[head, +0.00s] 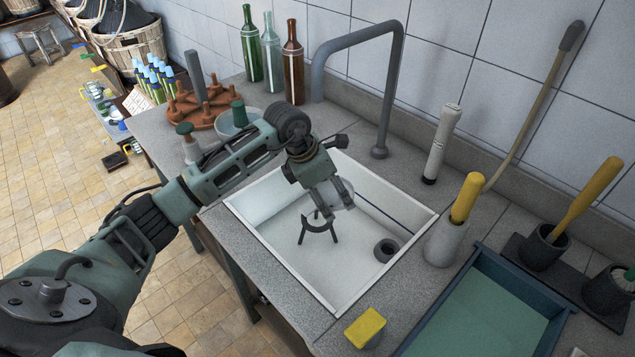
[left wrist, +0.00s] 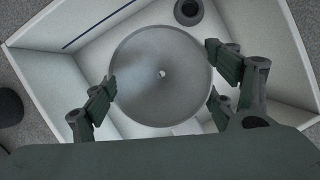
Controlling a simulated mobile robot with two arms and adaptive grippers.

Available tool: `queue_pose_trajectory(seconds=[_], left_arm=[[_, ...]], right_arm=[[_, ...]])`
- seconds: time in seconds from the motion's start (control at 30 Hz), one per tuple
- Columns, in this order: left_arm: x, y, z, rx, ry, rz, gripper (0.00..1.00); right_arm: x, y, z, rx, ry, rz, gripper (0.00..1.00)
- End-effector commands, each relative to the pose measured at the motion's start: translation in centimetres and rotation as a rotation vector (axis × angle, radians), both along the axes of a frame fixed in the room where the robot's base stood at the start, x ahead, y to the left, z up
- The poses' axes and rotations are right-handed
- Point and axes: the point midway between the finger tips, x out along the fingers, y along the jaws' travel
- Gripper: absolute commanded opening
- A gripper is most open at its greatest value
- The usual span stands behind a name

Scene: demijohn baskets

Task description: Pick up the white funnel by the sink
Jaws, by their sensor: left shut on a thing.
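The funnel (left wrist: 150,90) shows in the left wrist view as a wide, round grey-white cone with a small hole in its middle. My left gripper (left wrist: 160,88) is shut on it, with its fingers at opposite sides of the rim. In the head view my left gripper (head: 336,203) points down over the white sink (head: 285,263), and only a little of the pale funnel shows between its fingers. My right gripper is not in view.
A grey faucet (head: 391,90) arches behind the sink. A drain piece (head: 386,250) sits in its right part. Bottles (head: 271,55) stand at the back left.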

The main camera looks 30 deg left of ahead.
Motion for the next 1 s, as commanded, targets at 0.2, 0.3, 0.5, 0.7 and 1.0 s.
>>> queue_pose_trajectory(seconds=[0.2, 0.3, 0.5, 0.7, 1.0], left_arm=[[-2.0, -5.7, 0.1, -0.002, -0.001, -0.007, 0.55], [-2.8, -8.1, 0.1, -0.002, -0.001, -0.007, 0.55], [-4.0, -11.6, 0.0, -0.002, -0.002, -0.003, 0.55], [-4.7, -13.5, 0.0, -0.001, 0.0, -0.001, 0.55], [-4.9, -14.0, 0.0, 0.001, -0.001, 0.0, 0.55]], right_arm=[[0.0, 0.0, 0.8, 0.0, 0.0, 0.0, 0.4], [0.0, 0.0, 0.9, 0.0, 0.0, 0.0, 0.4], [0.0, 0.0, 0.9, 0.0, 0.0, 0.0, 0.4], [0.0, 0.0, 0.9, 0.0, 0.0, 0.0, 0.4], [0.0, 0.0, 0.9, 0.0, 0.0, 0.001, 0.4]])
